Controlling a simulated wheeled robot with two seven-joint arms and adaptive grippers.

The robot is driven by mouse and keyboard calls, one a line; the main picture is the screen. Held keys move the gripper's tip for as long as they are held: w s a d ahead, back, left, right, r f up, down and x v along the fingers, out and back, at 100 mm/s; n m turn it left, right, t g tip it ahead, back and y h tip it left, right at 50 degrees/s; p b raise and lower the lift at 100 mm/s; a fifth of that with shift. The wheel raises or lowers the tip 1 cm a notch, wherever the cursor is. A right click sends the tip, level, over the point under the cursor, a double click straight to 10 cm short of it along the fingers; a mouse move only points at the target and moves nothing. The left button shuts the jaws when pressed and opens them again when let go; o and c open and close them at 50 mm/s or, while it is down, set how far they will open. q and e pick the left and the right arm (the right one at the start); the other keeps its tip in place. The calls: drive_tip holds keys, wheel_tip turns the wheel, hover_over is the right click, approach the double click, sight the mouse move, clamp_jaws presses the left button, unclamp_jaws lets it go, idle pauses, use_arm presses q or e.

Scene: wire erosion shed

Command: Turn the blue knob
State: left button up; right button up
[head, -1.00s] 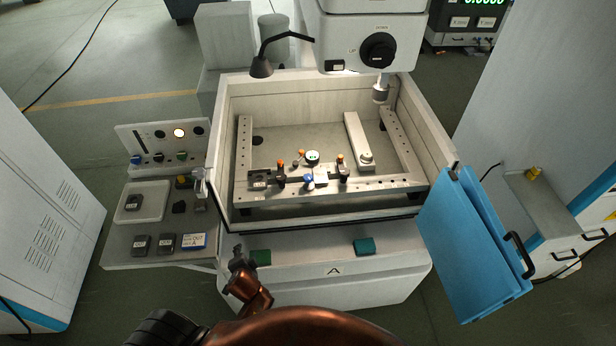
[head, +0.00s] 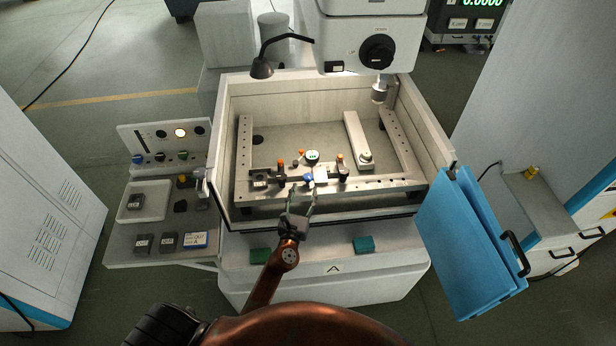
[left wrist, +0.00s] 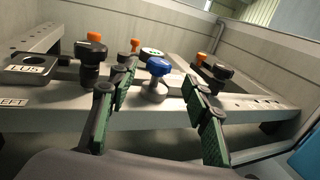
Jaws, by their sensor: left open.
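The blue knob (head: 308,178) sits low on the front rail of the fixture inside the open tank. In the left wrist view the blue knob (left wrist: 159,66) has a lobed blue top on a silvery round base. My left gripper (head: 302,197) is open just in front of it, reaching over the tank's front wall. In the left wrist view its green-padded fingers (left wrist: 158,84) spread to either side of the knob, with gaps on both sides, so it appears not to be touched. My right gripper is not in view.
Black clamps with orange tops (head: 281,173) (head: 341,169) flank the knob on the rail. A round gauge (head: 312,157) stands behind it. The blue tank door (head: 468,245) hangs open at right. A control panel (head: 164,146) has another small blue knob at left.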

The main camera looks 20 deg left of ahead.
sight(307, 181)
use_arm(q)
drive_tip(key=x, duration=0.7)
drive_tip(key=shift+w+a, duration=0.1)
drive_tip(key=shift+w, duration=0.2)
drive_tip(key=shift+c, duration=0.3)
